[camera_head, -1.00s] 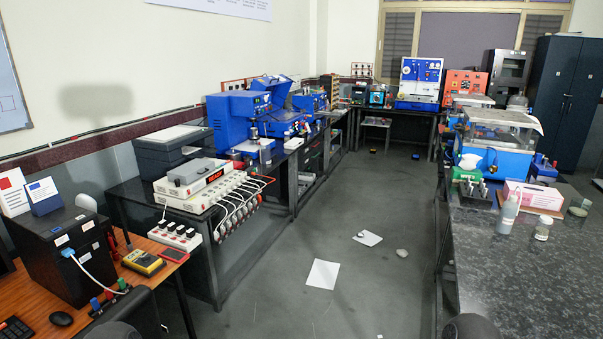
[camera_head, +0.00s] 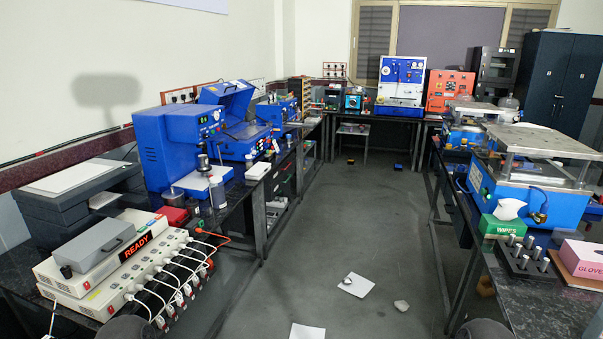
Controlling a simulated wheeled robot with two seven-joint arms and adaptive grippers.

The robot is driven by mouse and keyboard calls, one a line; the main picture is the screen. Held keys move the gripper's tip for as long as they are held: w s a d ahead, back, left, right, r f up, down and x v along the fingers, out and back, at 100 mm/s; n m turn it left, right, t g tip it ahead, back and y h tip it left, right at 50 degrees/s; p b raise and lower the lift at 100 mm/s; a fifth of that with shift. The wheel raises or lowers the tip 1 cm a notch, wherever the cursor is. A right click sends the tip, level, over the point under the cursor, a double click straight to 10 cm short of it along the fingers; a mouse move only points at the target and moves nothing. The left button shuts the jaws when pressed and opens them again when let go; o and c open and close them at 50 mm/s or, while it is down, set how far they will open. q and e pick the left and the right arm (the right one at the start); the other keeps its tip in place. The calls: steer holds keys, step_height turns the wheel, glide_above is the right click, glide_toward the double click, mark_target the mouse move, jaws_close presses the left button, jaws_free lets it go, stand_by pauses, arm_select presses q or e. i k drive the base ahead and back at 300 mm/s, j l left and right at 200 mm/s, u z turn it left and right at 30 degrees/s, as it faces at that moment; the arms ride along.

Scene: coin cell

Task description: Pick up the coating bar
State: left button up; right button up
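I cannot make out the coating bar for certain in the head view. A blue machine with a flat metal top plate (camera_head: 535,141) stands on the right bench, and no separate bar can be told apart on it. Neither of my grippers is in view. Dark rounded parts at the bottom edge, left and right of the aisle, appear to be my own body.
The left bench carries a white power unit reading READY (camera_head: 137,250) and a blue press (camera_head: 180,140). The right bench (camera_head: 530,300) holds a green wipes box (camera_head: 503,226) and a pink gloves box (camera_head: 581,257).

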mark_target(269, 156)
steer(key=i+z, duration=0.25)
steer(key=i, duration=0.75)
steer(key=i+z, duration=0.25)
steer(key=i, duration=2.75)
steer(key=i+u, duration=0.4)
steer(key=i+l+u, duration=0.15)
steer(key=i+u, duration=0.3)
steer(key=i+l+u, duration=0.25)
steer(key=u, duration=0.15)
steer(key=i+l+u, duration=0.45)
steer(key=k+j, duration=0.1)
